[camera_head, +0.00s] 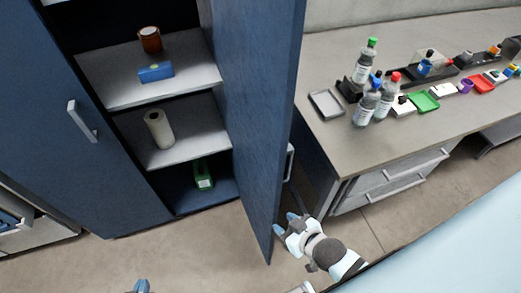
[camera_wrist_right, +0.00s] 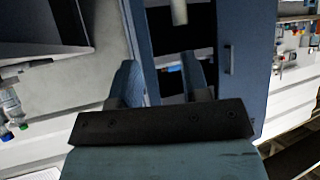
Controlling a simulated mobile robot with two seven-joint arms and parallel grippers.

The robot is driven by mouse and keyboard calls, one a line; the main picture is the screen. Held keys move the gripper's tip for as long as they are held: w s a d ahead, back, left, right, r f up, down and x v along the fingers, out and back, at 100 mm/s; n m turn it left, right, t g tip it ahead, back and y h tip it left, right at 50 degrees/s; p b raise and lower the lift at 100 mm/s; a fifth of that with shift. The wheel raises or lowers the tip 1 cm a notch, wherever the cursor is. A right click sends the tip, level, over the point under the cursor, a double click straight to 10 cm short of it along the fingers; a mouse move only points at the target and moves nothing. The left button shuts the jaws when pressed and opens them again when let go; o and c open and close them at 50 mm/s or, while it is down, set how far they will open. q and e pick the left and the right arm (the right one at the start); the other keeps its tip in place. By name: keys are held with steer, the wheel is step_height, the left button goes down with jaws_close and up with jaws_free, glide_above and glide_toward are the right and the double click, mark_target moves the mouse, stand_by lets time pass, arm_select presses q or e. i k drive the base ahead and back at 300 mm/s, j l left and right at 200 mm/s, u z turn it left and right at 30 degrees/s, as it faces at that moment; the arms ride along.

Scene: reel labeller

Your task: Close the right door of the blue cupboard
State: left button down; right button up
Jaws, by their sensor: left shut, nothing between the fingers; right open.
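The blue cupboard (camera_head: 150,215) stands at the left in the head view. Its left door (camera_head: 50,130) is shut. Its right door (camera_head: 262,120) stands wide open, swung out toward me, with its grey handle (camera_head: 289,162) on the outer side. My right gripper (camera_head: 284,222) is low beside the outer side of this door, near its free edge; I cannot tell whether it touches. In the right wrist view its two fingers (camera_wrist_right: 158,75) are apart, with blue cupboard parts beyond them. My left gripper (camera_head: 140,287) barely shows at the bottom edge and is shut, away from the door.
The cupboard shelves hold a brown jar (camera_head: 150,39), a blue box (camera_head: 156,72), a pale roll (camera_head: 159,130) and a green item (camera_head: 203,174). A counter (camera_head: 330,145) with drawers, bottles and trays stands close to the right of the open door. Floor is bare in front.

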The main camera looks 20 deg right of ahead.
mark_target(259, 41)
steer(key=l+u, duration=0.15)
steer(key=l, duration=0.65)
steer(key=k+l+u, duration=0.15)
steer(key=l, duration=0.7)
